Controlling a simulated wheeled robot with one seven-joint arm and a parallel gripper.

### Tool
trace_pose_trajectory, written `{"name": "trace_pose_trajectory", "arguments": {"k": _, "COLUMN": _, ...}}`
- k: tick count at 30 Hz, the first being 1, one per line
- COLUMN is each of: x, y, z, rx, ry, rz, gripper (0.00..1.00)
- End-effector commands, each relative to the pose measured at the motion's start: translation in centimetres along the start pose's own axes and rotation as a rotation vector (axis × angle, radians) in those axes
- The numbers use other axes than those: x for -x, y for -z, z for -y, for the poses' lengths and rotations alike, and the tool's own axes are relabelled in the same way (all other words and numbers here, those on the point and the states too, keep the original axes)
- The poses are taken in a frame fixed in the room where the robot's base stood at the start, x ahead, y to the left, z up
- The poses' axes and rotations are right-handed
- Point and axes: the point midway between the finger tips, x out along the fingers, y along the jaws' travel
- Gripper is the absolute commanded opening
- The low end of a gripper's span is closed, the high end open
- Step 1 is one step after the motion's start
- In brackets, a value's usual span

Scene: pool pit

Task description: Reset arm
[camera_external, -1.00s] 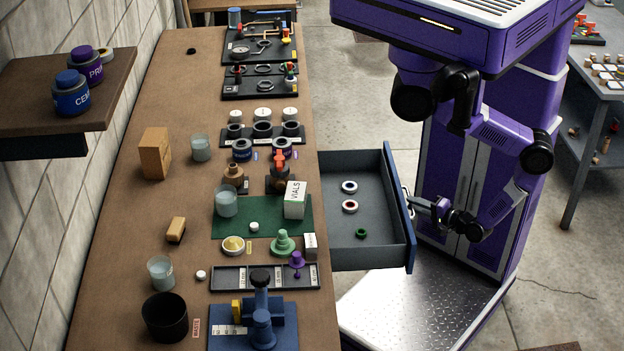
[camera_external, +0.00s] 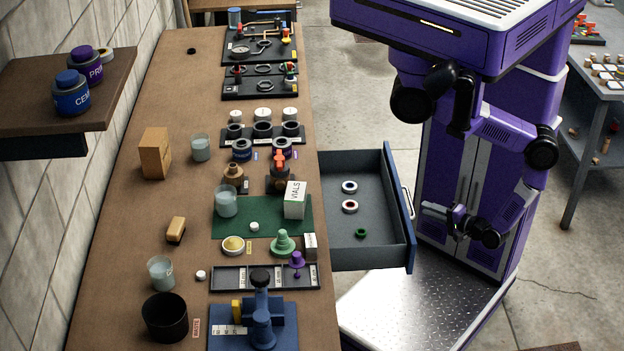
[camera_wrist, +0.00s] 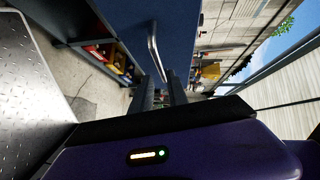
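My gripper (camera_external: 428,213) is beside the pulled-out drawer (camera_external: 347,242), just to the right of its front, over my base. Its two fingers (camera_wrist: 160,90) stand apart with nothing between them. The bar handle (camera_external: 407,202) on the drawer's front is free, with a small gap to my gripper. In the wrist view the pale handle (camera_wrist: 154,52) lies beyond the fingertips against the blue drawer front (camera_wrist: 125,20). My arm is folded down close to my body.
The open drawer sticks out from the workbench (camera_external: 190,230) and holds several rings, among them a blue-and-white ring (camera_external: 349,187), a red-and-white ring (camera_external: 350,206) and a green ring (camera_external: 361,233). A side table (camera_external: 598,75) stands at the right. Bare floor lies between.

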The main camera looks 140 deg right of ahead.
Motion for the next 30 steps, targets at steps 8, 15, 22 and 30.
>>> {"name": "trace_pose_trajectory", "arguments": {"k": 8, "x": -0.2, "y": -0.2, "z": 3.9, "rx": -0.050, "ry": 0.045, "rz": 0.030, "gripper": 0.20}}
{"name": "trace_pose_trajectory", "arguments": {"k": 15, "x": -0.9, "y": -1.4, "z": 10.4, "rx": -0.144, "ry": 0.124, "rz": 0.127, "gripper": 0.20}}
{"name": "trace_pose_trajectory", "arguments": {"k": 22, "x": -2.3, "y": -3.1, "z": 15.5, "rx": -0.158, "ry": 0.169, "rz": 0.264, "gripper": 0.20}}
{"name": "trace_pose_trajectory", "arguments": {"k": 30, "x": -5.8, "y": -7.4, "z": 17.2, "rx": 0.061, "ry": 0.205, "rz": 0.496, "gripper": 0.20}}
